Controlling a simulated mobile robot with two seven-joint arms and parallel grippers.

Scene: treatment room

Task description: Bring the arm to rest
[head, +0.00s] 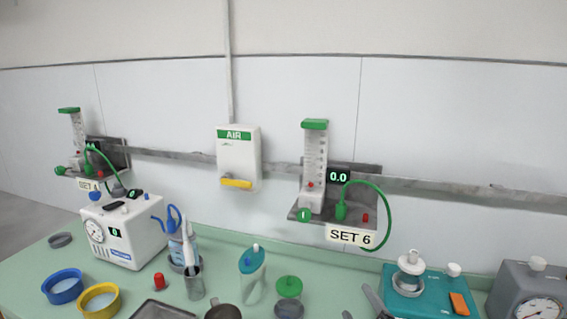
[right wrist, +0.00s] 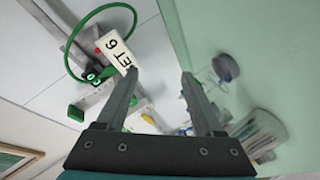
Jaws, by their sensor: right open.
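My right gripper (head: 357,301) shows at the bottom edge of the head view, low over the front of the green counter, with only its dark fingertips in the picture. In the right wrist view its two fingers (right wrist: 160,78) stand apart with nothing between them, so it is open and empty. In that view the SET 6 sign (right wrist: 117,50) and the green hose loop (right wrist: 66,50) lie beyond the left finger. The rest of my right arm is hidden. My left gripper is in neither view.
The SET 6 flowmeter (head: 314,165) hangs on the wall rail.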

